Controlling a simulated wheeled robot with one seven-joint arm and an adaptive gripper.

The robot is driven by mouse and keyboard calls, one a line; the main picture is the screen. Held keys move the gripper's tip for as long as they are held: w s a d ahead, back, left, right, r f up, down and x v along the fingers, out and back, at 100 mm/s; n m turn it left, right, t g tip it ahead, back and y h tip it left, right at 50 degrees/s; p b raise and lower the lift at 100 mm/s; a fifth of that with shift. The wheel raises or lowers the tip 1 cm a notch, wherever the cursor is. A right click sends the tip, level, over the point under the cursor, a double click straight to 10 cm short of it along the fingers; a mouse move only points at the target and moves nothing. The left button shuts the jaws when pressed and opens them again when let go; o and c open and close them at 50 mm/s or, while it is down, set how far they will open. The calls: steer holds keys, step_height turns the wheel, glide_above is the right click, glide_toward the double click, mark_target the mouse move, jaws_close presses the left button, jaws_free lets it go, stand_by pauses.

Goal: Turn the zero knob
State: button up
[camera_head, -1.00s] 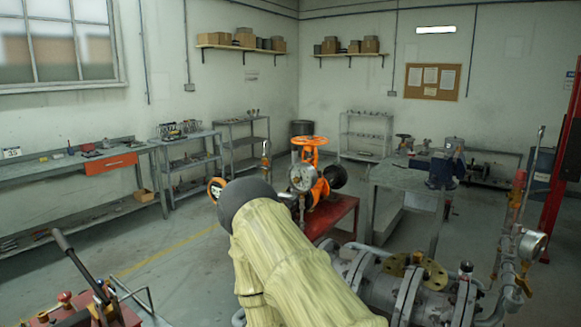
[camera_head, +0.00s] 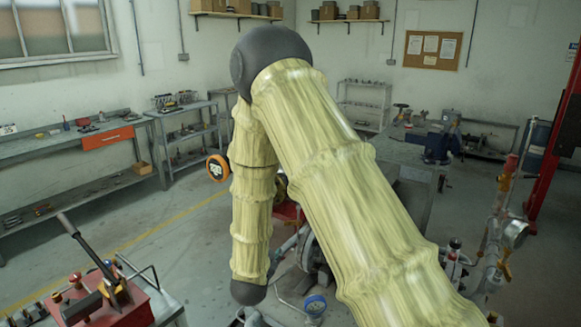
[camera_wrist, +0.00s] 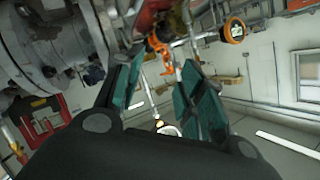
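I cannot make out a zero knob for certain in either view. An orange fitting (camera_wrist: 160,46) shows beyond the gap. My arm hides my gripper in the head view.
Grey flanged pipework (camera_wrist: 45,45) is close on the left of the wrist view. A red bench with a lever (camera_head: 125,300) stands at the lower left of the head view. A grey table (camera_head: 405,155) stands at the right. The left floor is clear.

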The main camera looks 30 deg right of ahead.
steer(key=w+d+r+m+h, duration=0.2)
steer(key=d+r+m+h, duration=0.15)
steer(key=r, duration=0.65)
steer(key=w+d+r+m+h, duration=0.25)
steer(key=r+m, duration=0.25)
steer(key=r, duration=0.6)
steer(key=p+x, duration=0.5)
steer(key=x, duration=0.5)
steer(key=shift+s+d+f+g, duration=0.2)
steer(key=shift+s+f+g, duration=0.05)
steer(key=shift+s+g, duration=0.15)
jaws_close()
